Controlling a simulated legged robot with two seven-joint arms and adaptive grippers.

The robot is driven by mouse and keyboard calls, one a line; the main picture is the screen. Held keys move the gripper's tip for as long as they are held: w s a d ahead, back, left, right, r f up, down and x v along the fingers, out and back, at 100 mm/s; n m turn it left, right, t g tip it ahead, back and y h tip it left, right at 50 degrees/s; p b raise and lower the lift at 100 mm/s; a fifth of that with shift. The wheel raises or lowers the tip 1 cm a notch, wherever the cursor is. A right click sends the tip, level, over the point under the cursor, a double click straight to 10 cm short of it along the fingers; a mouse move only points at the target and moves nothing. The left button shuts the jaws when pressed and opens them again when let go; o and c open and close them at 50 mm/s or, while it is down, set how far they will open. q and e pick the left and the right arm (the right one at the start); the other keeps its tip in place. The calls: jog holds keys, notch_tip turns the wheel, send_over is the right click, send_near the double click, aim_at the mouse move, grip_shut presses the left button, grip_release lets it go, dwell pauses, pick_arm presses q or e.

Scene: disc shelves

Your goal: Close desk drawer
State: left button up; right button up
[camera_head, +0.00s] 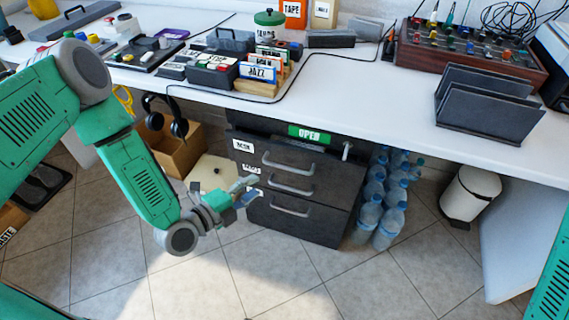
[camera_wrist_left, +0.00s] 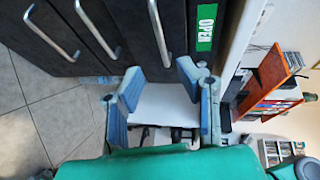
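A dark drawer unit (camera_head: 300,222) stands under the white desk, with three stacked drawers and silver handles. The top drawer (camera_head: 320,166) seems to stand out a little, with a dark gap above its front; I cannot tell how far. A green OPEN label (camera_head: 311,133) shows above it and also in the left wrist view (camera_wrist_left: 207,27). My left gripper (camera_head: 246,191) is in front of the unit's left side, its fingers apart and empty. In the left wrist view the gripper (camera_wrist_left: 160,88) faces the unit near the top handle (camera_wrist_left: 158,32). My right gripper is out of view.
The white desk (camera_head: 360,85) overhangs the unit and carries many items. Water bottles (camera_head: 378,200) stand right of the unit, and a white bin (camera_head: 469,194) is farther right. A cardboard box (camera_head: 172,152) is at left. The tiled floor (camera_head: 300,285) in front is clear.

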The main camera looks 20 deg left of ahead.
aim_at(284, 166)
pick_arm(q)
jog(key=b+x, duration=0.3)
jog(key=x, duration=0.9)
jog(key=shift+w, duration=0.15)
jog(key=shift+d, duration=0.1)
jog(key=shift+f, duration=0.1)
grip_shut()
